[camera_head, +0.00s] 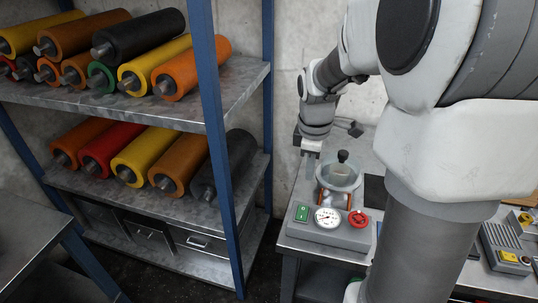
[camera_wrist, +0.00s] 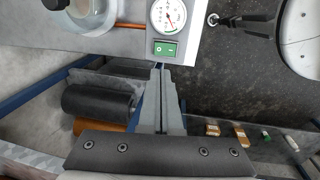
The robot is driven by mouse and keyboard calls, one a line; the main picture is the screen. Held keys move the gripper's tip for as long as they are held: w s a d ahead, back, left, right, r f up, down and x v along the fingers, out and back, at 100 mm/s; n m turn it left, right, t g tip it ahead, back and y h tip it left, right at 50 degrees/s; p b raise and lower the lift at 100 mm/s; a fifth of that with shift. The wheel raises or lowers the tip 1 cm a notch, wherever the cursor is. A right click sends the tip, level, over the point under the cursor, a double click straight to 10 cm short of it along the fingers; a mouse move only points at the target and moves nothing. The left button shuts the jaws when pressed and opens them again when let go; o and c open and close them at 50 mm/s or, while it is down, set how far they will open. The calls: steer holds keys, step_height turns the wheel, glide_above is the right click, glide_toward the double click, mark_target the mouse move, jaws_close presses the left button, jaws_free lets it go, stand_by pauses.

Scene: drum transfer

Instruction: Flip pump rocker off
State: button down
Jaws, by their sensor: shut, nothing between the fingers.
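The pump's green rocker switch (camera_head: 303,213) is on the left of the front face of a grey pump unit (camera_head: 335,237). It shows at the top middle of the wrist view as a green rectangle (camera_wrist: 165,49) with white marks. I cannot tell which side is pressed in. My gripper (camera_head: 311,165) is behind the rocker in the head view, over the left side of the bench. In the wrist view my gripper (camera_wrist: 160,70) is shut and empty, its fingertips just below the rocker in the picture. I cannot tell whether they touch it.
A round gauge (camera_head: 328,217) and red handwheel (camera_head: 358,218) sit right of the rocker. A glass vessel (camera_head: 338,175) with a black knob stands behind them. A shelf rack (camera_head: 216,150) with coloured rollers is at left. My arm hides part of the bench.

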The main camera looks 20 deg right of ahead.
mark_target(306, 210)
steer(key=shift+f, duration=0.15)
steer(key=f, duration=0.4)
steer(key=w+f+b, duration=0.1)
steer(key=f, duration=0.4)
steer(key=d+f, duration=0.1)
steer(key=f, duration=0.3)
steer(key=shift+w+d+f, duration=0.1)
steer(key=shift+w+f, duration=0.25)
steer(key=shift+d+g+p, duration=0.1)
steer(key=shift+g+p, duration=0.2)
steer(key=shift+p, duration=0.2)
steer(key=shift+f, duration=0.25)
steer(key=shift+s, duration=0.15)
steer(key=shift+s+a+r, duration=0.15)
steer(key=shift+s+a, duration=0.35)
